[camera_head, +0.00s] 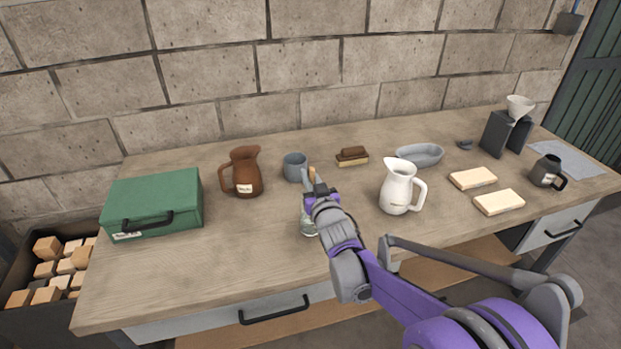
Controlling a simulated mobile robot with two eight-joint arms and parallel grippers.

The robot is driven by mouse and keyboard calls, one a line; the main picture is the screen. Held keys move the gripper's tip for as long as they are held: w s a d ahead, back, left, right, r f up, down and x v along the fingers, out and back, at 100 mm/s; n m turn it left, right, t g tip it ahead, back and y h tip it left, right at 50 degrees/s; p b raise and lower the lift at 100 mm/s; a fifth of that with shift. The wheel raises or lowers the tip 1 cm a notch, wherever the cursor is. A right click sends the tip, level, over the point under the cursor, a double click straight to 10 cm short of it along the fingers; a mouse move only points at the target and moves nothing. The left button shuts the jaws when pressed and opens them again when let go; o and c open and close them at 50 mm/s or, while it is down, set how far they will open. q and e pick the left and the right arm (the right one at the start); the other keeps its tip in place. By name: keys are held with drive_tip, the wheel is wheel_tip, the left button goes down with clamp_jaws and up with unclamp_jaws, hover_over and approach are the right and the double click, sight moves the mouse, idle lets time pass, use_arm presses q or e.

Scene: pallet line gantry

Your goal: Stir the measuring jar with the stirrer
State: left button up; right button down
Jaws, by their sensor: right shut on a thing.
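My right gripper (318,190) is above the middle of the worktop, shut on the stirrer. The light brown top end of the stirrer (312,173) sticks up just past the fingers. The rest of it is hidden by the gripper. The measuring jar (308,223) is a clear glass vessel standing on the worktop directly below and behind the gripper. My wrist covers most of it. I cannot tell whether the stirrer's lower end is inside the jar. My left gripper is not in view.
A grey cup (294,167) and brown jug (245,172) stand left of the gripper, a white pitcher (397,187) to its right. A green case (153,203) is at the left end. A brush (352,156) lies behind. The front left worktop (220,270) is clear.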

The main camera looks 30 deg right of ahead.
drive_tip(key=shift+w+a+p, duration=0.15)
drive_tip(key=shift+a+p, duration=0.25)
drive_tip(key=shift+a, duration=0.25)
drive_tip(key=shift+s+a, duration=0.15)
drive_tip(key=shift+s, duration=0.55)
drive_tip(key=shift+s+d, duration=0.1)
drive_tip(key=shift+d, duration=0.6)
